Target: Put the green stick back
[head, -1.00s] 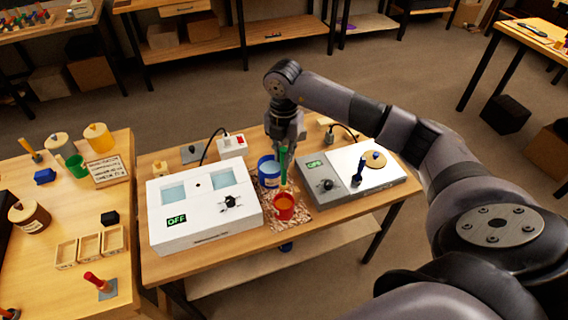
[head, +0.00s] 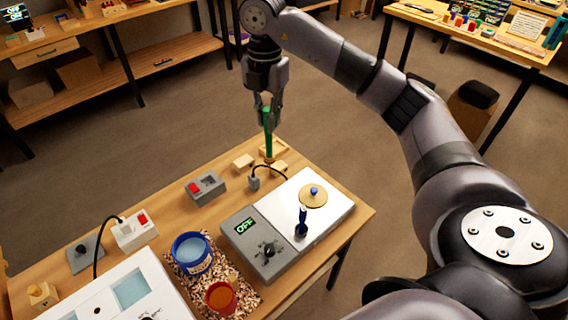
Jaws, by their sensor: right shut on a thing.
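My right gripper (head: 269,119) is shut on the green stick (head: 268,141) and holds it upright at the back edge of the bench. The stick's lower end is brownish and sits close to some small wooden blocks (head: 272,149). I cannot tell whether it touches or enters one of them. The red cup (head: 221,298) with orange contents and the blue pot (head: 192,252) stand on a speckled mat (head: 247,297) nearer me. My left gripper is not in view.
A grey hot plate (head: 335,213) with a blue-handled tool (head: 302,222) and a round lid (head: 313,195) stands right of the pots. A grey switch box (head: 205,188), a white switch box (head: 135,231) and a white bath unit (head: 100,303) stand left. Cables run between them.

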